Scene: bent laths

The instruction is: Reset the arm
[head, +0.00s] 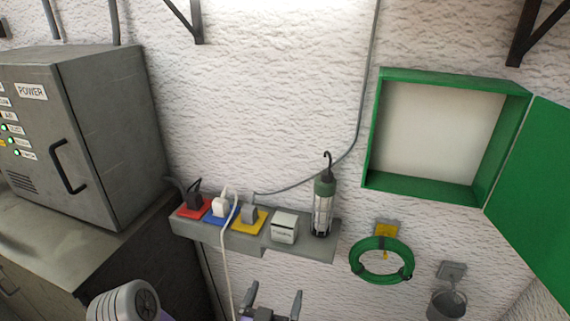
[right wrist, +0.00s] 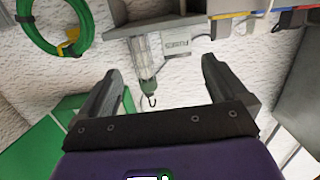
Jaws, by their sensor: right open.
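My right gripper (head: 273,296) shows at the bottom middle of the head view, below the grey wall shelf (head: 322,252). Its two fingers stand apart with nothing held between them. In the right wrist view the same gripper (right wrist: 162,70) is open, and a caged work lamp (right wrist: 144,62) shows upside down in the gap, beyond the fingers. In the head view this lamp (head: 322,212) stands upright on the shelf with its hook up. My left gripper is not in view.
Red, blue and yellow sockets with plugs (head: 219,207) and a small white box (head: 284,227) line the shelf. A white cable (head: 227,262) hangs down. Right are an open, empty green cabinet (head: 372,140), a green hose coil (head: 355,262) and a bucket (head: 446,307). A grey power cabinet (head: 100,130) stands left.

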